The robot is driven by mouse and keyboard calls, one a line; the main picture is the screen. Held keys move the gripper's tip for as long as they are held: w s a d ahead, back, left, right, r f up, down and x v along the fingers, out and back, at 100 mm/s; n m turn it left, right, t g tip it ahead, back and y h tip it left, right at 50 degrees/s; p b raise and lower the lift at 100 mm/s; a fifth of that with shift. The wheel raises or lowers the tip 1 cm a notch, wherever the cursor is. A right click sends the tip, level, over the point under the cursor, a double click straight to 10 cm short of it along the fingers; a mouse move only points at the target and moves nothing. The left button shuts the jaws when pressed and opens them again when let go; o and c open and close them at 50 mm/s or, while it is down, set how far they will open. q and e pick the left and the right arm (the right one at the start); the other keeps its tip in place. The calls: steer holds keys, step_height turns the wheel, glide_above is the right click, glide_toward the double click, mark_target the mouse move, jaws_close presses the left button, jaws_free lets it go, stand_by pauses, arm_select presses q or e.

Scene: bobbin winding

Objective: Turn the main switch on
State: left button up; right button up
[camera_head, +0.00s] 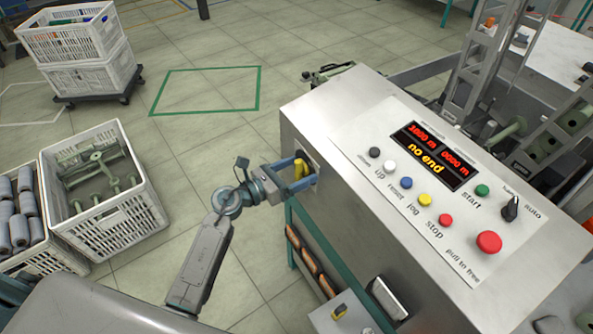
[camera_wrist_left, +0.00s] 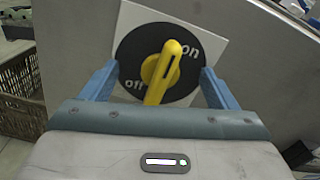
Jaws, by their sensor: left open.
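The main switch is a yellow knob (camera_wrist_left: 163,70) on a round black plate (camera_wrist_left: 128,55) marked "off" at lower left and "on" at upper right. Its handle stands nearly upright in the left wrist view, leaning a little to the right at the top. I cannot tell for sure which mark it points to. In the head view the yellow knob (camera_head: 299,171) shows at the left side of the grey machine cabinet (camera_head: 345,140). My left gripper (camera_head: 303,170) is open, with one blue finger on each side of the knob and gaps between. My right gripper is not in view.
The sloped panel has several coloured buttons, a red stop knob (camera_head: 489,242) and a display (camera_head: 433,156) reading "no end". A white crate (camera_head: 148,215) and stacked crates (camera_head: 80,60) stand on the floor at left. Floor between crates and cabinet is clear.

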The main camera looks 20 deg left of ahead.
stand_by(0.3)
arm_select(q)
steer(key=b+v, duration=0.2)
steer(key=v, duration=0.7)
stand_by(0.4)
